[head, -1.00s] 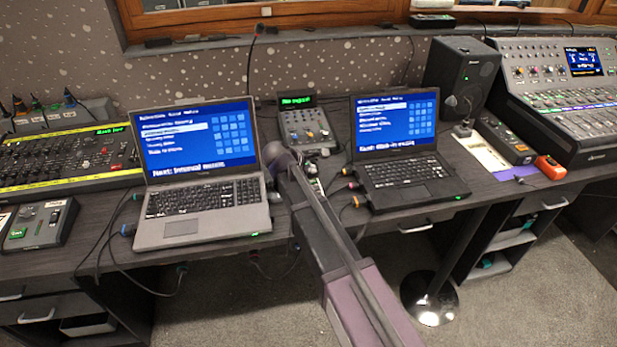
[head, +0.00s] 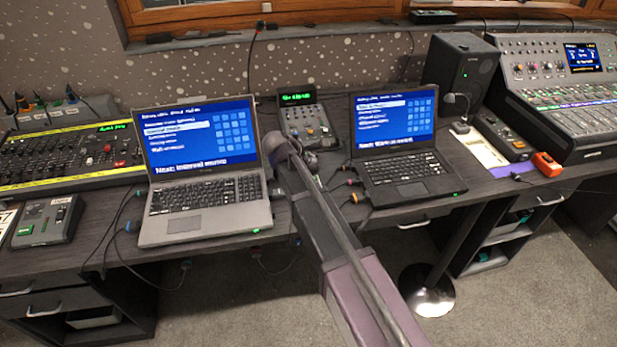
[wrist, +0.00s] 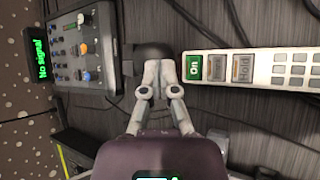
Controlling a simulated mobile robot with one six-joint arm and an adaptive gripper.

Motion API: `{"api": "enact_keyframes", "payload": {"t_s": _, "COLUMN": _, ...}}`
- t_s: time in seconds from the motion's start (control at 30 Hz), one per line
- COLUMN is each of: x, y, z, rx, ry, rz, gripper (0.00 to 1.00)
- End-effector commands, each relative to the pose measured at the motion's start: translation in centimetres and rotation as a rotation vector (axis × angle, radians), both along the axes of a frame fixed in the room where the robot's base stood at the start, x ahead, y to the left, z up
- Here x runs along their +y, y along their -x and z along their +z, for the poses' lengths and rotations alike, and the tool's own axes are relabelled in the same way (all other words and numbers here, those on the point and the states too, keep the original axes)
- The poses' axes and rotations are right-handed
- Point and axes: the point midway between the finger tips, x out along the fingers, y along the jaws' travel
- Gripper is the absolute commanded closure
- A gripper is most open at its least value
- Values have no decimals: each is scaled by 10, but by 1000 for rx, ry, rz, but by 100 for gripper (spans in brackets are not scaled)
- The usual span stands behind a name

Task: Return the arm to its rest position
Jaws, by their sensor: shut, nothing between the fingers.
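My arm reaches from the bottom of the head view over the desk, between two laptops. In the wrist view my gripper (wrist: 158,90) is shut and empty, its fingertips close together above the dark desk top. A white keypad (wrist: 252,68) with a green "On" key and a grey "Hold" key lies to the right of the fingertips. A small fader box (wrist: 85,48) with a green "No signal" display lies to the left. The same fader box (head: 305,122) stands behind my arm's end in the head view. The gripper's fingers are hidden behind my arm there.
An open laptop (head: 205,208) stands left of my arm and another laptop (head: 410,178) stands right, with cables beside both. A speaker (head: 460,78) and a large mixer (head: 570,95) stand at the right. A lighting desk (head: 70,160) is at the far left.

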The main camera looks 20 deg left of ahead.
Motion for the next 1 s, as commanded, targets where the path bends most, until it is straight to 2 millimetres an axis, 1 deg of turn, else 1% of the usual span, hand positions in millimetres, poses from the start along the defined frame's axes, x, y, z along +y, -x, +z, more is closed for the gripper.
{"api": "enact_keyframes", "payload": {"t_s": 0.43, "x": 0, "y": 0, "z": 0, "rx": 0, "ry": -1, "rz": -1, "gripper": 100}}
{"api": "enact_keyframes", "payload": {"t_s": 0.57, "x": -8, "y": 0, "z": 1, "rx": 4, "ry": -13, "rz": -20, "gripper": 100}}
{"api": "enact_keyframes", "payload": {"t_s": 0.67, "x": -23, "y": -1, "z": 2, "rx": 12, "ry": -37, "rz": -59, "gripper": 100}}
{"api": "enact_keyframes", "payload": {"t_s": 0.77, "x": -47, "y": -1, "z": 3, "rx": 24, "ry": -80, "rz": -126, "gripper": 100}}
{"api": "enact_keyframes", "payload": {"t_s": 0.87, "x": -79, "y": 1, "z": 5, "rx": 41, "ry": -137, "rz": -221, "gripper": 100}}
{"api": "enact_keyframes", "payload": {"t_s": 0.9, "x": -93, "y": 2, "z": 6, "rx": 48, "ry": -164, "rz": -264, "gripper": 100}}
{"api": "enact_keyframes", "payload": {"t_s": 0.97, "x": -115, "y": 4, "z": 7, "rx": 59, "ry": -206, "rz": -334, "gripper": 100}}
{"api": "enact_keyframes", "payload": {"t_s": 1.0, "x": -130, "y": 7, "z": 7, "rx": 66, "ry": -233, "rz": -383, "gripper": 100}}
